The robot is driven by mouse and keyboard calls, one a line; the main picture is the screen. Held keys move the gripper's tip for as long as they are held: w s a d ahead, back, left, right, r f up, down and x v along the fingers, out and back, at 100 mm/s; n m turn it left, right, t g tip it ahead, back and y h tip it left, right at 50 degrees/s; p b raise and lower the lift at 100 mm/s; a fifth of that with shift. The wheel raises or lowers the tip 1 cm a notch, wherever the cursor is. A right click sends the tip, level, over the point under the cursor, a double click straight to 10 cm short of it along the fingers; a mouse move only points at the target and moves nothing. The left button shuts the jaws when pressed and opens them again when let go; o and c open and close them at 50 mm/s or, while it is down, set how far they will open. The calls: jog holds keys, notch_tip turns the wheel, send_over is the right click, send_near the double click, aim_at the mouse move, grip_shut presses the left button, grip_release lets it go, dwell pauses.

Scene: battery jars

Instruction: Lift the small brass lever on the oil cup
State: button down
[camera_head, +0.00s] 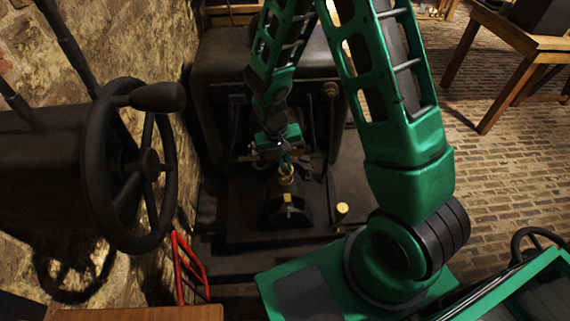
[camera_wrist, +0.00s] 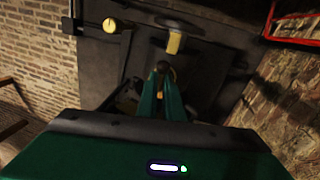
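The brass oil cup (camera_head: 286,178) stands above a dark bearing block on the machine in the head view. My gripper (camera_head: 284,160) points down at its top, its fingertips touching or very close to it. In the wrist view, the two green fingers of my gripper (camera_wrist: 161,72) run close together with a narrow dark gap. A small part of the brass cup (camera_wrist: 170,73) shows at the fingertips, partly hidden by them. I cannot make out the small lever, or whether the fingers hold anything.
A brass block (camera_head: 288,198) sits on the bearing just in front of the cup. A round brass knob (camera_head: 342,209) stands to the right. A black handwheel (camera_head: 130,165) and a red frame (camera_head: 188,265) are at left. A wooden table (camera_head: 510,50) stands at the back right; brick floor is open there.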

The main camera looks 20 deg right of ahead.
jog(key=shift+w, duration=0.1)
jog(key=shift+w+d+r+g+y, duration=0.15)
jog(key=shift+w+g+y, duration=0.1)
jog(key=shift+g, duration=0.5)
jog(key=shift+w+r+g+y, duration=0.1)
jog(key=shift+w+g+y, duration=0.1)
jog(key=shift+g, duration=0.6)
jog(key=shift+w+d+r+g+y, duration=0.15)
jog(key=shift+w+g+y, duration=0.1)
jog(key=shift+g, duration=0.5)
jog(key=shift+a+n, duration=0.1)
jog(key=shift+n, duration=0.2)
jog(key=c, duration=1.9)
grip_release()
jog(key=v, duration=1)
jog(key=shift+w+r, duration=0.2)
jog(key=shift+r, duration=0.2)
jog(key=shift+o, duration=0.4)
